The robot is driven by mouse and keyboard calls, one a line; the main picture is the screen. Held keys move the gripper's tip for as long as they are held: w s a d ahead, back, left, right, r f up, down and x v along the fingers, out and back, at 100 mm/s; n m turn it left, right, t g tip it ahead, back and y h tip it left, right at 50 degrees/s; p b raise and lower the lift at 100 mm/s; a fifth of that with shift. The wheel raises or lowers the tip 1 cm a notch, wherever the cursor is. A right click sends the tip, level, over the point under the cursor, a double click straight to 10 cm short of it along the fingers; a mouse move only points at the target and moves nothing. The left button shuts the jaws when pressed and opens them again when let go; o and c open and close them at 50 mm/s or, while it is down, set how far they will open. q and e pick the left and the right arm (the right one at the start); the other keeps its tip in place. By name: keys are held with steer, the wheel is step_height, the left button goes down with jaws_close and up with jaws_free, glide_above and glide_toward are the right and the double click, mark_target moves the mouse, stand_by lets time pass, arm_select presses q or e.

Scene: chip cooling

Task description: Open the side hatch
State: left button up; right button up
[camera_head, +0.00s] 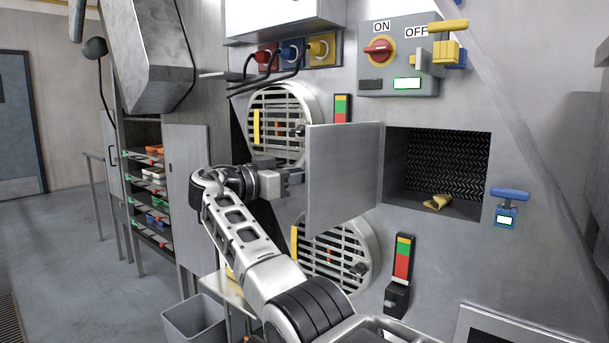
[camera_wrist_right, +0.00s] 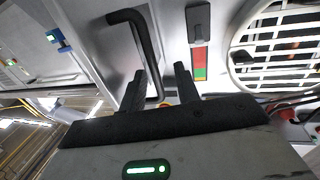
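The side hatch (camera_head: 343,180) is a flat grey metal door on the machine wall. It stands swung open to the left, and its square opening (camera_head: 440,160) shows. My right gripper (camera_head: 292,180) is at the left edge of the door, near its outer face. In the right wrist view, my right gripper (camera_wrist_right: 160,82) has its two black fingers apart. A black bar handle (camera_wrist_right: 148,45) on a grey panel runs down into the gap between them in the picture; I cannot tell if they touch it. My left gripper is out of view.
A yellow piece (camera_head: 437,202) lies inside the opening. A control box (camera_head: 398,55) is above and a blue handle (camera_head: 510,194) is to the right. A shelf rack (camera_head: 150,185) and a grey bin (camera_head: 195,320) stand at the left.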

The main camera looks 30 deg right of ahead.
steer(key=s+a, duration=0.1)
steer(key=a, duration=1.2)
steer(key=shift+a, duration=0.35)
